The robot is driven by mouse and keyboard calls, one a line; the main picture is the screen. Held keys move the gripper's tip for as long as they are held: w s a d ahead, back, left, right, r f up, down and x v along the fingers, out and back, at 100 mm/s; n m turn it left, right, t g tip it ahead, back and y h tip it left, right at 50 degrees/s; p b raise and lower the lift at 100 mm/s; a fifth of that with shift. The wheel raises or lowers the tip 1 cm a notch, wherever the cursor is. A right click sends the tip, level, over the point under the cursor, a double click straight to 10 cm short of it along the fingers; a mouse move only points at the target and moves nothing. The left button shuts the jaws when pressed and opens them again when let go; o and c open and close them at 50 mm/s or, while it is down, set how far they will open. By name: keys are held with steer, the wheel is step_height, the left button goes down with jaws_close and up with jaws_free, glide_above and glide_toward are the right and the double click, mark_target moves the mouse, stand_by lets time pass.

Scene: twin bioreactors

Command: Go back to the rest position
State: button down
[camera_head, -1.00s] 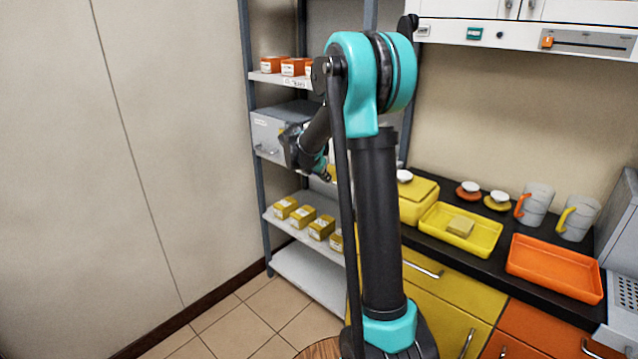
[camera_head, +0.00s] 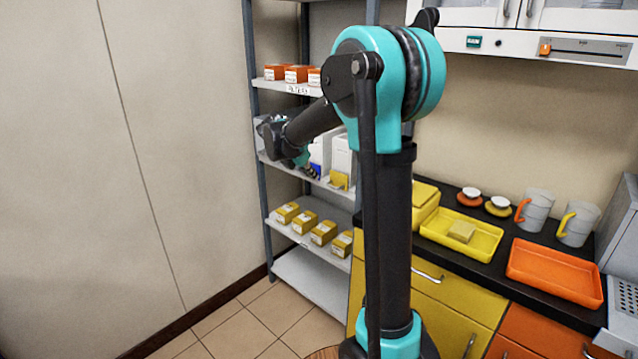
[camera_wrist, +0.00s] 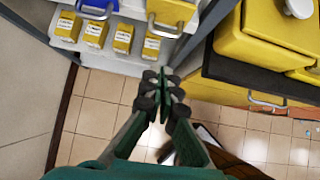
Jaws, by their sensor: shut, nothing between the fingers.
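My gripper (camera_wrist: 160,85) is shut and empty in the wrist view, held over the tiled floor between the shelf rack and the counter. In the head view my arm is folded in front of the shelf rack, with the wrist in front of the middle shelf. The gripper tips there are small and partly lost against the shelf.
The shelf rack (camera_head: 309,184) holds orange boxes (camera_head: 297,74) on top and several yellow boxes (camera_head: 323,232) lower down. The counter at right bears a yellow tray (camera_head: 482,245), an orange tray (camera_head: 555,273) and mugs (camera_head: 537,208). The floor (camera_head: 243,332) at left is clear.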

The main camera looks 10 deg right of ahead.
steer(key=s+f+m+y, duration=0.2)
steer(key=s+f+m, duration=0.3)
steer(key=s+m, duration=0.3)
steer(key=s+f+m+y, duration=0.2)
steer(key=s+f+m, duration=0.4)
steer(key=s, duration=0.8)
steer(key=s+f+m+y, duration=0.2)
steer(key=s+f+m, duration=0.3)
steer(key=s+m, duration=0.6)
steer(key=shift+s+d+f, duration=0.3)
steer(key=shift+f, duration=0.1)
